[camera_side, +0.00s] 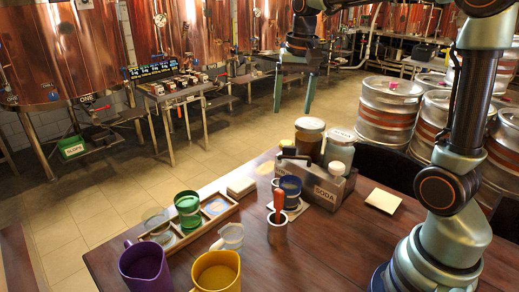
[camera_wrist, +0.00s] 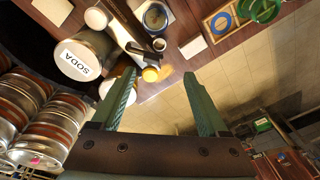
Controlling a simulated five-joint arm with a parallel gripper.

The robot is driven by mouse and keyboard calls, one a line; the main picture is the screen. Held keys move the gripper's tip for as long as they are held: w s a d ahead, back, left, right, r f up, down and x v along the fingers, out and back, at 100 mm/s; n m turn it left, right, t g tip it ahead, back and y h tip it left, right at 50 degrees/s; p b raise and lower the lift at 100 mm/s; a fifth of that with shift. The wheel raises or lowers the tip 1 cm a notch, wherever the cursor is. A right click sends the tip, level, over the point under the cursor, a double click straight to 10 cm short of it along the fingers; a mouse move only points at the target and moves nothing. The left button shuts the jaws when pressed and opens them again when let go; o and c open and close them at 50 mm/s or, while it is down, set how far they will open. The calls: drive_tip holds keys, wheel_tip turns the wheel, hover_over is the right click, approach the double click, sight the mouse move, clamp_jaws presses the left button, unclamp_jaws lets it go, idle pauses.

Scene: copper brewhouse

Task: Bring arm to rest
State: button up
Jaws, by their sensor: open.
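My gripper (camera_side: 293,108) hangs fingers down in the side view, high beyond the far edge of the wooden table (camera_side: 335,245). Its two green fingers are spread wide with nothing between them. In the wrist view the open fingers (camera_wrist: 160,75) point toward the table edge, with bare floor below and between them. Nothing is seen touching the gripper.
A compartment tray (camera_side: 185,238) holds a green cup (camera_side: 188,205). Purple (camera_side: 145,268) and yellow (camera_side: 217,272) mugs stand in front. Kegs (camera_side: 388,110) stand behind.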

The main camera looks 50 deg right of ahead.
drive_tip(key=s+a+f+n+t, duration=0.2)
drive_tip(key=s+a+n+t, duration=0.2)
drive_tip(key=s+a+n, duration=0.4)
drive_tip(key=shift+s+a+f, duration=0.25)
drive_tip(key=shift+s+f, duration=0.05)
drive_tip(key=shift+s, duration=0.95)
